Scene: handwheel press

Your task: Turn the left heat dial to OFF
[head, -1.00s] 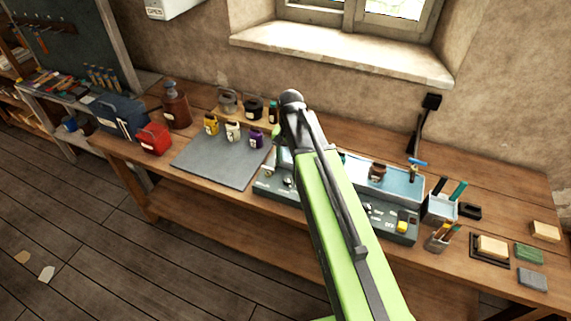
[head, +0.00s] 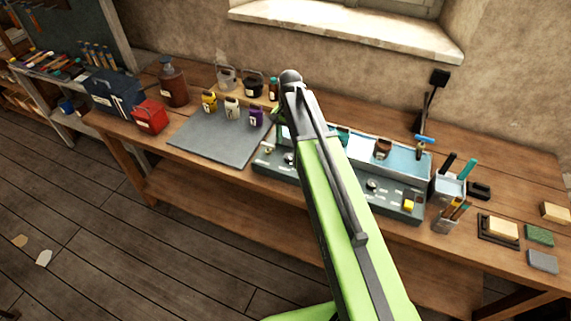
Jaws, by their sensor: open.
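The grey-green control panel (head: 391,206) is on the workbench, with my green arm crossing in front of its middle. A small light knob (head: 289,158) shows on the panel left of my arm; it appears to be the left heat dial. Its pointer and markings are too small to read. Another knob (head: 372,184) shows right of my arm, near a yellow block-like part (head: 409,205).
A grey mat (head: 212,146) lies left of the panel, with small labelled pots along its back edge. A pale blue tray (head: 407,160) is behind the panel. A pen holder (head: 447,189) and several blocks stand to the right.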

